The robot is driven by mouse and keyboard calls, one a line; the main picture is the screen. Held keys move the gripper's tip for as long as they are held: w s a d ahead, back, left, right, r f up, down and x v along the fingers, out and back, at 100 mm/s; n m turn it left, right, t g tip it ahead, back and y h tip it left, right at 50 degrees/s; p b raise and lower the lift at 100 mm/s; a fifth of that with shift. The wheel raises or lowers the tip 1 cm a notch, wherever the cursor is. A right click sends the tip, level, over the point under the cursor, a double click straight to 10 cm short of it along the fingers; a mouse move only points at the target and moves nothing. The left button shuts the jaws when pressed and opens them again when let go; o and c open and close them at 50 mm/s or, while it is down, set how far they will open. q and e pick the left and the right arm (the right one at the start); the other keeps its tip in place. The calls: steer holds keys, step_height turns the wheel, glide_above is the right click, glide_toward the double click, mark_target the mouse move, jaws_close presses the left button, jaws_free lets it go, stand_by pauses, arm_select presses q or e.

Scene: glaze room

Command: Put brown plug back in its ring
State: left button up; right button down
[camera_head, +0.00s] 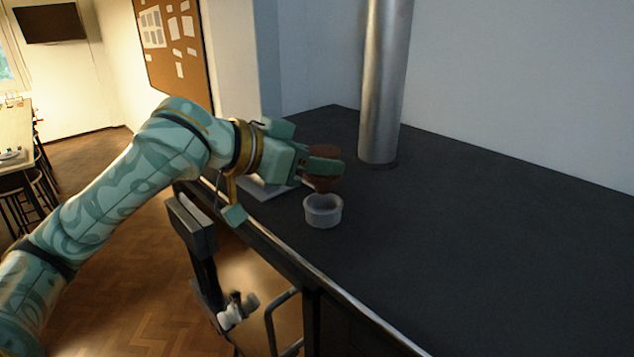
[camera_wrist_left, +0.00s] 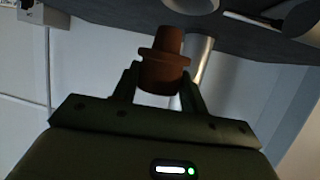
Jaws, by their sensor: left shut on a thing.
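The brown plug (camera_head: 322,182) is between the fingers of my left gripper (camera_head: 318,165), which is shut on it. In the left wrist view the plug (camera_wrist_left: 162,68) shows a wide flange and a narrower end, between the fingertips. The pale grey ring (camera_head: 323,212) stands on the dark counter just below the plug in the head view. The plug appears above the ring and apart from it. Part of the ring (camera_wrist_left: 192,5) shows at the top edge of the left wrist view. My right gripper is not in view.
A thick metal pipe (camera_head: 384,85) rises from the dark counter (camera_head: 480,240) behind the ring. A flat grey plate (camera_head: 262,190) lies partly under my left gripper, near the counter's front edge. The counter to the right is clear.

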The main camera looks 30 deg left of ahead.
mark_target(317, 186)
arm_select(q)
steer(key=shift+w+a+f, duration=0.25)
steer(key=shift+w+f, duration=0.45)
steer(key=shift+f, duration=0.1)
step_height(317, 186, down, 4)
steer(key=shift+w+r+b, duration=0.1)
steer(key=shift+r+b, duration=0.15)
steer(key=shift+b, duration=0.35)
steer(key=shift+w+a, duration=0.1)
steer(key=shift+f, duration=0.15)
steer(key=shift+f, duration=0.2)
steer(key=o, duration=1.1)
